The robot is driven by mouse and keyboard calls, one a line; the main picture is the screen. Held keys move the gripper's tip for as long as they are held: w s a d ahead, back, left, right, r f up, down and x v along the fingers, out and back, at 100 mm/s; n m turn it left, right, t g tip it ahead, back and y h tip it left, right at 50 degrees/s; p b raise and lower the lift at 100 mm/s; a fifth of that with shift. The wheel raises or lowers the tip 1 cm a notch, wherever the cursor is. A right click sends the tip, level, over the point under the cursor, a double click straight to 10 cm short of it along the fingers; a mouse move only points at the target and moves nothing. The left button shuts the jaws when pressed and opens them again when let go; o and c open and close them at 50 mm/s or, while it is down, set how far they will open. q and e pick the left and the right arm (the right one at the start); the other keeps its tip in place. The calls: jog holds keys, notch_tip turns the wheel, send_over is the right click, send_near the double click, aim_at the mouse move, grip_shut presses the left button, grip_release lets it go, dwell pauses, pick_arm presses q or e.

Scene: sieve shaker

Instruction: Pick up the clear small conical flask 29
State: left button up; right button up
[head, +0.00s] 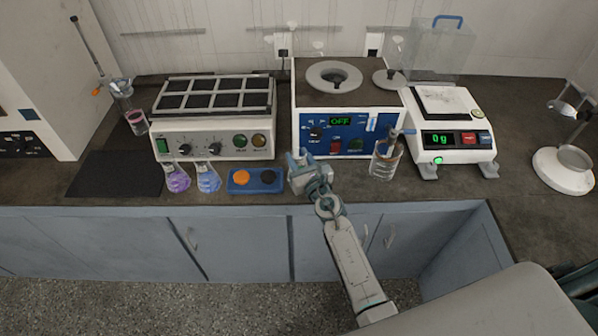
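I see two small conical flasks at the front of the counter, one with purple liquid (178,179) and one with blue liquid (208,179). I cannot make out a separate clear flask; one may be hidden behind my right gripper. My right gripper (300,161) is over the counter's front part, just right of a blue tray (241,188) and in front of the blue-panelled device. Its fingers point away from me, and I cannot tell whether they are open or hold anything. My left gripper is not in view.
A beaker (385,160) with items in it stands right of my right gripper, near the balance (449,137) reading 0 g. The blue-panelled device (349,131) reads OFF. A white heating block (213,134) stands left. A black mat (116,174) lies bare at left.

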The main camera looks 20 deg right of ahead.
grip_shut()
notch_tip(320, 180, up, 4)
jog(key=p, duration=0.3)
jog(key=shift+f, duration=0.25)
jog(key=shift+s+a+r, duration=0.75)
jog(key=shift+s+a, duration=0.7)
jog(key=shift+s, duration=6.15)
jog(key=r+p, duration=0.2)
jog(key=r, duration=0.1)
jog(key=r+p, duration=0.2)
jog(key=shift+s, duration=0.25)
